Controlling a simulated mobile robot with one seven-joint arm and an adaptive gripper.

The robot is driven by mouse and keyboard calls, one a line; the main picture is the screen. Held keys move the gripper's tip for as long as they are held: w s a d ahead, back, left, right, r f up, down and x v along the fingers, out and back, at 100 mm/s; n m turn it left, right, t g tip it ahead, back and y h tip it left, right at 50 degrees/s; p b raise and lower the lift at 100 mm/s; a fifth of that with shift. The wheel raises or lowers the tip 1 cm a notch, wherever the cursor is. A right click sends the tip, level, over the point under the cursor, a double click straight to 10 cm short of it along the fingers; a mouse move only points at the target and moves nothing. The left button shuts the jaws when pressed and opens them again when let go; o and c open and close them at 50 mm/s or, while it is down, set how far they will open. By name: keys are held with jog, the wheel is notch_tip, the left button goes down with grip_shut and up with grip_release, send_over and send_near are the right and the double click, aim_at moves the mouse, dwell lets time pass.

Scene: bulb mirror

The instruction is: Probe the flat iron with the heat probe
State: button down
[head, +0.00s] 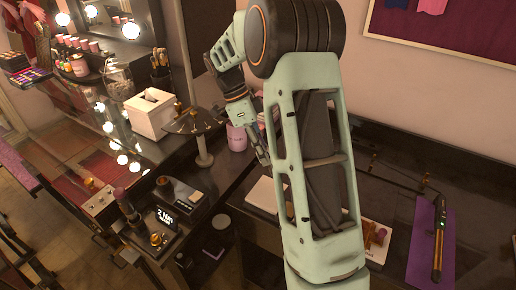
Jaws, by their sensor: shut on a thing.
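A slim dark flat iron (439,238) with a small green light and an orange-brown edge lies on a purple mat (419,250) at the right of the counter. My gripper (263,153) is left of the middle, above the counter and well to the left of the flat iron. It is shut on a thin dark thing, which I take to be the heat probe; my arm hides most of it. I cannot make out its tip.
My pale green arm covers the middle of the view. A white tissue box (152,112), a stand (203,150) and a pink jar (236,136) stand left of my gripper. A lipstick (123,202) and small display (166,219) are nearer. Small brown items lie left of the mat.

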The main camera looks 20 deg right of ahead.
aim_at(269, 167)
jog(key=shift+s, duration=0.15)
jog(key=shift+f, duration=0.15)
jog(key=shift+s+f+b, duration=0.1)
jog(key=shift+f+b, duration=0.25)
jog(key=shift+b, duration=0.2)
jog(key=b+x, duration=0.2)
jog(key=x, duration=0.1)
jog(key=shift+d+f+b, duration=0.1)
jog(key=shift+f+b, duration=0.1)
jog(key=shift+b, duration=0.2)
jog(key=shift+b+x, duration=1.7)
jog(key=shift+x, duration=0.55)
jog(key=shift+s+d+f+b, duration=0.25)
jog(key=shift+s+f+b, duration=0.15)
jog(key=shift+b, duration=0.2)
jog(key=shift+p+v, duration=3.3)
jog(key=shift+v, duration=1.2)
jog(key=shift+w+f, duration=0.1)
